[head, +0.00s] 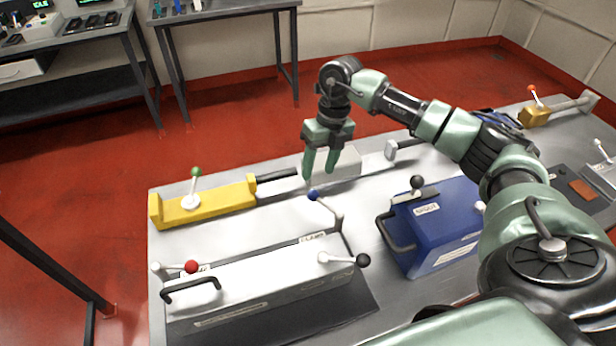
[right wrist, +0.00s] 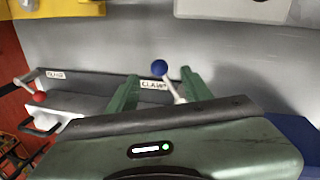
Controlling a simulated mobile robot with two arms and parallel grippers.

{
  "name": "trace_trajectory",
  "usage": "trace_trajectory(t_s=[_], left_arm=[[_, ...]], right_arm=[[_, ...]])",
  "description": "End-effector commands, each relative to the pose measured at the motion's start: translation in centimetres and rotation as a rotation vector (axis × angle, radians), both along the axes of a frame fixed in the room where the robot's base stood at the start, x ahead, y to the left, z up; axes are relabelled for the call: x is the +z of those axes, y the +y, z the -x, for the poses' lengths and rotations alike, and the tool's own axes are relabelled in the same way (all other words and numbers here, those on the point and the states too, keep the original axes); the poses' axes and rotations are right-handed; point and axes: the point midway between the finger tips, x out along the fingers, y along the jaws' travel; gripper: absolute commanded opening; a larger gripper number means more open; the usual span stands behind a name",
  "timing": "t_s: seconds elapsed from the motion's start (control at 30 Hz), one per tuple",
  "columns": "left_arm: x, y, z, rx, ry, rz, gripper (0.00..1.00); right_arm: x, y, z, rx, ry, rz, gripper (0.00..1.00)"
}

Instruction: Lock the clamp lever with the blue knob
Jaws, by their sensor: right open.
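The clamp lever's blue knob (head: 312,195) sits on top of a pale lever rod (head: 328,207) that rises from the white box (head: 262,275) on the table, beside a label reading CLAMP. The rod leans, with its knob end up and to the left. My right gripper (head: 319,177) points down just above and behind the knob in the head view. In the right wrist view the blue knob (right wrist: 159,67) shows between the two green fingers (right wrist: 160,82), which are apart and empty. I cannot tell whether a finger touches the rod. My left gripper is not in view.
The white box also carries a red-knobbed lever (head: 191,267), a black-knobbed lever (head: 362,260) and a black handle (head: 190,287). A yellow fixture with a green knob (head: 196,172) stands behind left. A blue box (head: 440,225) with a black knob stands right. Bare metal table lies between.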

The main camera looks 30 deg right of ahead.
Motion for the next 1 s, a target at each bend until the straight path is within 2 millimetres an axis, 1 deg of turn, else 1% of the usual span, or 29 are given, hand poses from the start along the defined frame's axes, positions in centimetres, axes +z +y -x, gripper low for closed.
trace_trajectory(t_s=[0.17, 0.3, 0.43, 0.6, 0.77, 0.87, 0.9, 0.97, 1.0], left_arm=[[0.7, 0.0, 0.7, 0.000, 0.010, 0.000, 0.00], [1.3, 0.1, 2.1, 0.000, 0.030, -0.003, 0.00], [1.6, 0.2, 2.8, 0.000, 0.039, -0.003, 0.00], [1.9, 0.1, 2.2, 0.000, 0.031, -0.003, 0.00], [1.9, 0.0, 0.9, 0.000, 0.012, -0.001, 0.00], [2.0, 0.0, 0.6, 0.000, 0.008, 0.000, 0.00], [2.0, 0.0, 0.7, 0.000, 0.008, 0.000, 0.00], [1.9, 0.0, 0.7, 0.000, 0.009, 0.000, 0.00], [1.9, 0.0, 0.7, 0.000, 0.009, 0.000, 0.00]], right_arm=[[-1.9, 0.4, 0.1, 0.001, 0.006, 0.000, 0.50], [-4.2, 0.9, 0.1, 0.002, 0.006, -0.001, 0.50], [-6.0, 1.3, 0.1, 0.000, 0.004, -0.002, 0.50], [-7.3, 1.5, 0.0, 0.000, 0.002, 0.000, 0.50], [-7.6, 1.5, 0.0, 0.001, 0.000, -0.001, 0.50], [-7.6, 1.5, 0.0, 0.001, 0.001, -0.001, 0.50], [-7.6, 1.5, 0.0, 0.001, 0.001, -0.001, 0.44], [-7.6, 1.5, 0.0, 0.001, 0.001, -0.001, 0.28], [-7.6, 1.5, 0.0, 0.001, 0.001, -0.001, 0.16]])
